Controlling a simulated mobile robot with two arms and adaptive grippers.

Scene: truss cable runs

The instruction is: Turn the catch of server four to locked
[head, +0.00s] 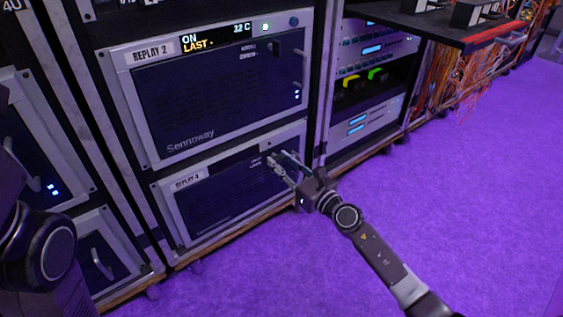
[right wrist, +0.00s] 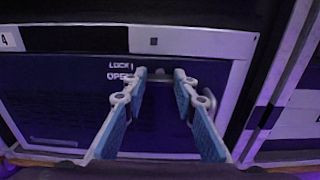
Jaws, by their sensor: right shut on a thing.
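Server four, labelled REPLAY 4 (head: 187,182), is the lower dark unit with a pale frame in the middle rack. My right gripper (head: 281,160) reaches its upper right front. In the right wrist view my right gripper (right wrist: 160,79) has its two blue-padded fingers closed at the catch (right wrist: 160,71), just right of the LOCK and OPEN lettering (right wrist: 120,70). The fingertips cover most of the catch, so I cannot tell which word it points to. My left gripper is out of view; only part of my left arm shows at the lower left.
A handle (right wrist: 209,101) stands just right of my right fingers. The REPLAY 2 server (head: 215,95) is directly above, its display reading ON. Another rack with cables stands to the right, under a dark shelf (head: 430,22). The purple floor (head: 470,190) is clear.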

